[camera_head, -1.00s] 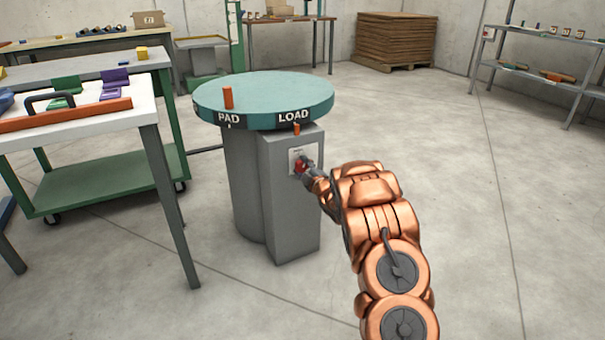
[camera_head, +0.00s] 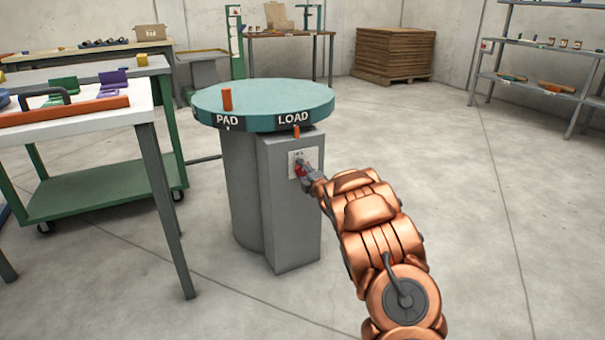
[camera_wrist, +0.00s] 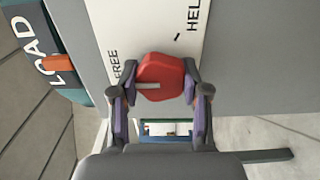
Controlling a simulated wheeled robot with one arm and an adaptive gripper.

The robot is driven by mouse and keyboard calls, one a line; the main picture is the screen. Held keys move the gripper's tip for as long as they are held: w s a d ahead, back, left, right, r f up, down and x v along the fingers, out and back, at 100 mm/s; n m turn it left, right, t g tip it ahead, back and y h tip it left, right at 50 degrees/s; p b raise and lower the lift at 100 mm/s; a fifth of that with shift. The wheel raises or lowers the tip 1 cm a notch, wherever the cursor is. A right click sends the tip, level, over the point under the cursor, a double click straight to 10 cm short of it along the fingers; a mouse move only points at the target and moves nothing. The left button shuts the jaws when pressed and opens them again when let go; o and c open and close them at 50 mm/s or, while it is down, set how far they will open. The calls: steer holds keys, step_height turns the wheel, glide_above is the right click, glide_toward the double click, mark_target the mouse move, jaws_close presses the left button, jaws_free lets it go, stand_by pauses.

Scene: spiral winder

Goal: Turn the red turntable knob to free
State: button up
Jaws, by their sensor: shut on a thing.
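The red knob (camera_head: 299,171) is on a white plate on the front of the grey turntable pedestal (camera_head: 292,225). In the wrist view the red knob (camera_wrist: 163,72) sits between the two fingers of my gripper (camera_wrist: 160,78), which is shut on its sides. A pale pointer line on the knob points left, toward the side with the FREE label (camera_wrist: 115,67). The HELD label (camera_wrist: 193,14), partly cut off, is above right with a black tick beside it. In the head view my gripper (camera_head: 309,178) partly covers the knob and plate.
The teal turntable (camera_head: 265,98) above carries PAD and LOAD labels and an orange peg (camera_head: 227,99). An orange pin (camera_head: 296,132) sits below LOAD. A white-topped table (camera_head: 90,132) stands close on the left. The floor to the right is clear.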

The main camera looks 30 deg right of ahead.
steer(key=o, duration=1.1)
steer(key=shift+o, duration=0.2)
steer(key=shift+s, duration=0.1)
steer(key=s+a, duration=0.1)
steer(key=s, duration=1)
steer(key=shift+s, duration=0.4)
